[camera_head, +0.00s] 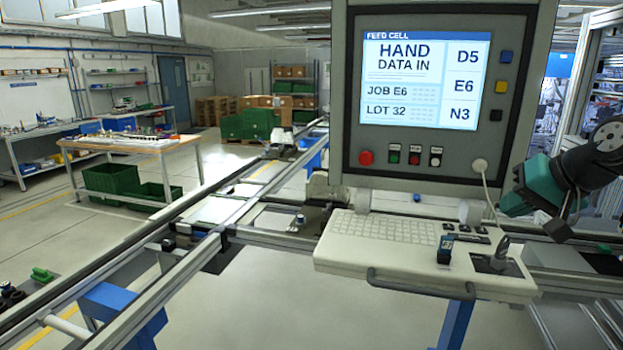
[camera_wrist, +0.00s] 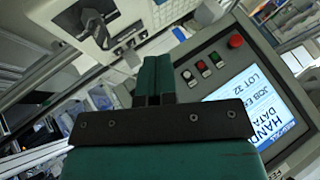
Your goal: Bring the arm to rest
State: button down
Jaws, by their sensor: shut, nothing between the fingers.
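My gripper (camera_head: 514,203) is a teal block at the right of the head view, held in the air just right of the control panel and above the right end of the keyboard shelf. In the wrist view its two teal fingers (camera_wrist: 154,62) are pressed together with nothing between them. The dark arm behind it reaches in from the right edge. The gripper appears apart from the panel and shelf.
The grey panel (camera_head: 343,165) has a lit screen (camera_head: 425,80) and coloured buttons. Conveyor rails (camera_head: 215,235) run behind and left.

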jog(key=s+a+f+n+g+y+b, duration=0.1)
jog(key=s+a+f+n+g+b, duration=0.1)
jog(key=s+a+f+b, duration=0.3)
jog(key=s+a+f+n+g+b, duration=0.1)
jog(key=s+a+f+n, duration=0.1)
jog(key=s+a, duration=0.35)
jog(key=s+a+f+n+g+b, duration=0.2)
jog(key=s+a+f+n+b, duration=0.1)
jog(key=s, duration=0.4)
jog(key=s+a+f+n+g+b, duration=0.2)
jog(key=s+a+f+n, duration=0.1)
jog(key=s+a+f, duration=0.3)
jog(key=shift+s+f+n+g+h+b, duration=0.15)
jog(key=shift+s+n+g+h+b, duration=0.2)
jog(key=shift+s, duration=0.9)
